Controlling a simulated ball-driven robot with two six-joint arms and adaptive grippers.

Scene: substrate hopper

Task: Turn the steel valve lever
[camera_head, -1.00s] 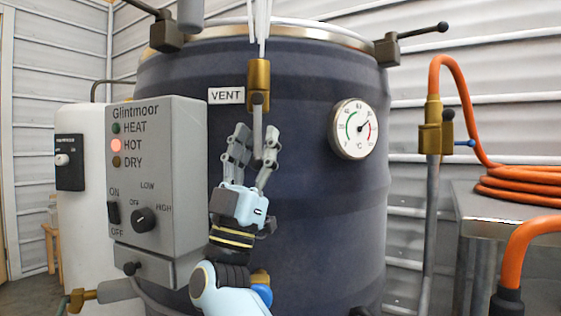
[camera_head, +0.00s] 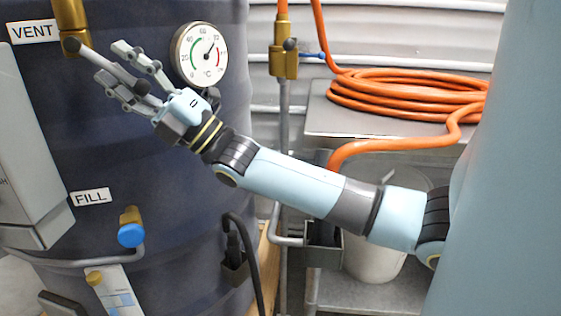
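The steel valve lever (camera_head: 105,65) is a grey rod at the brass vent valve (camera_head: 71,18), by the VENT label at upper left. It slants down to the right from below the valve. My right gripper (camera_head: 110,63) reaches in from the right, its fingers pointing up and left along the lever. The fingers are spread, and the lever lies between them. Whether either finger touches the lever is unclear. The lever's right end is close to the gripper's palm. My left gripper is not in view.
A dial gauge (camera_head: 200,54) is on the dark tank (camera_head: 150,200) just above and right of my gripper. A grey control box (camera_head: 25,165) is at left. A blue-knobbed fill valve (camera_head: 131,235) sits lower. An orange hose (camera_head: 405,92) lies coiled on a metal table (camera_head: 350,122).

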